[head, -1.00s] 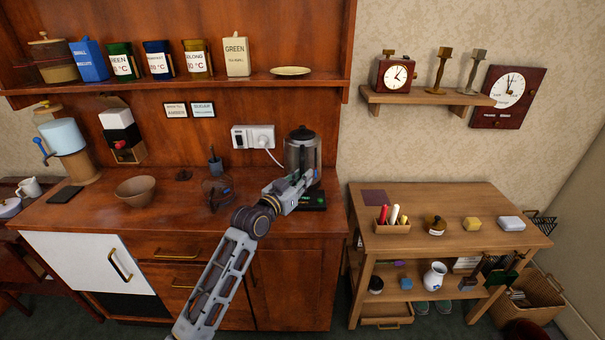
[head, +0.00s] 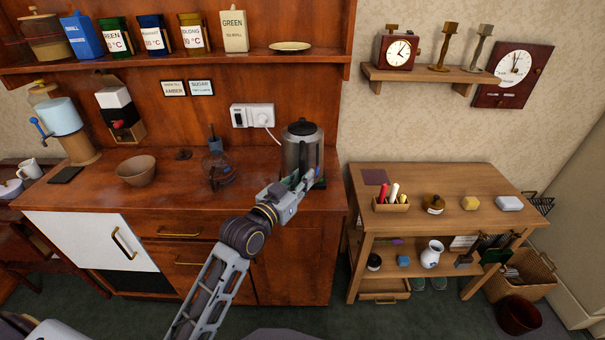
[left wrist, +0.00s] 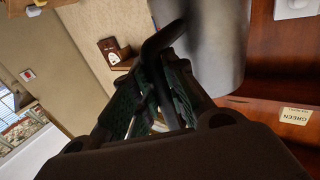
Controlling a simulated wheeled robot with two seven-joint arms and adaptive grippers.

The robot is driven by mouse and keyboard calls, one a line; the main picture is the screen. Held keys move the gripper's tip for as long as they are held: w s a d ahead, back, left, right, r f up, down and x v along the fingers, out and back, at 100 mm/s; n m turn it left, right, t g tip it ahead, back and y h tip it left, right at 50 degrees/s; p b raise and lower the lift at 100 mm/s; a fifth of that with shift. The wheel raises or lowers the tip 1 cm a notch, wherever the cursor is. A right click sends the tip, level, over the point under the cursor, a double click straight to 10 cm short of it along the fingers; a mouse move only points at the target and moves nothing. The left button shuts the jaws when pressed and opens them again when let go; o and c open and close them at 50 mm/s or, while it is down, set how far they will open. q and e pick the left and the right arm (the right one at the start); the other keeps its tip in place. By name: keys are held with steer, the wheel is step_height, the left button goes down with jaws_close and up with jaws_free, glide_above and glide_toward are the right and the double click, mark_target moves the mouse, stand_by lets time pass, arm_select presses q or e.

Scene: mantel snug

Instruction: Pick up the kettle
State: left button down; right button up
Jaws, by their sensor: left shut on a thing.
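The kettle (head: 301,150) is a grey metal cylinder with a black lid, upright at the right end of the wooden counter. My left gripper (head: 304,182) is at its front, low on the near side. In the left wrist view the kettle (left wrist: 207,45) fills the upper middle, and its dark handle (left wrist: 165,38) runs between the fingers of my left gripper (left wrist: 155,85), which are shut on it. In the head view my gripper hides part of the kettle's lower front, and I cannot tell whether its bottom is clear of its base. My right gripper is not in view.
A white wall socket (head: 252,116) with a cord is behind the kettle. A glass vessel (head: 217,170) and a brown bowl (head: 136,170) stand to its left. The shelf (head: 200,75) overhangs above. A side table (head: 450,185) with small items stands to the right.

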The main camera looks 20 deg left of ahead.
arm_select(q)
steer(key=shift+s+d+r, duration=0.1)
steer(key=shift+s+r, duration=0.05)
steer(key=shift+s, duration=0.3)
steer(key=shift+s+d+r, duration=0.1)
steer(key=shift+s+r, duration=0.05)
steer(key=shift+s, duration=0.25)
